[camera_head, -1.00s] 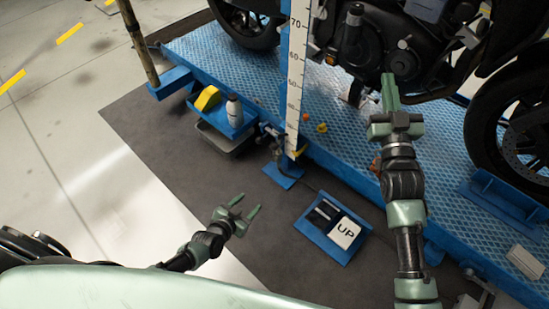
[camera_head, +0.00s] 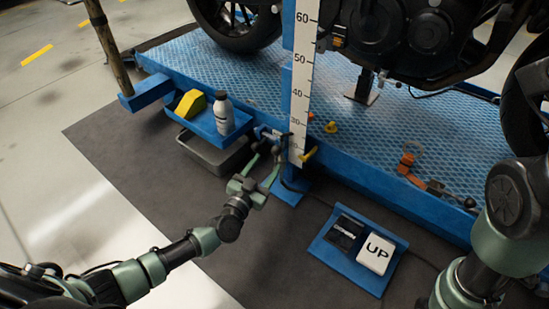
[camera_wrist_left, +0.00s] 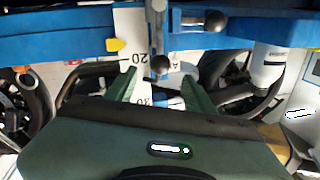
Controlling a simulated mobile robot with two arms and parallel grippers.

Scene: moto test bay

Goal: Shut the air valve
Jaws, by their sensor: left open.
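The air valve (camera_head: 270,134) sits on the blue lift edge beside the foot of the white ruler post; its details are small and partly hidden by my gripper in the head view. In the left wrist view a metal lever with a black ball knob (camera_wrist_left: 160,65) hangs between my fingers, in front of a white plate with scale marks. My left gripper (camera_head: 264,161) is open, its fingers pointing at the valve, one on each side of the knob as seen in the wrist view. I cannot tell whether they touch it. My right gripper is out of view.
A blue tray with a yellow wedge (camera_head: 190,103) and a bottle (camera_head: 223,115) is left of the valve, above a grey bin (camera_head: 213,155). An UP pedal (camera_head: 376,253) stands on the floor to the right. The motorcycle (camera_head: 420,40) stands on the blue lift (camera_head: 390,130).

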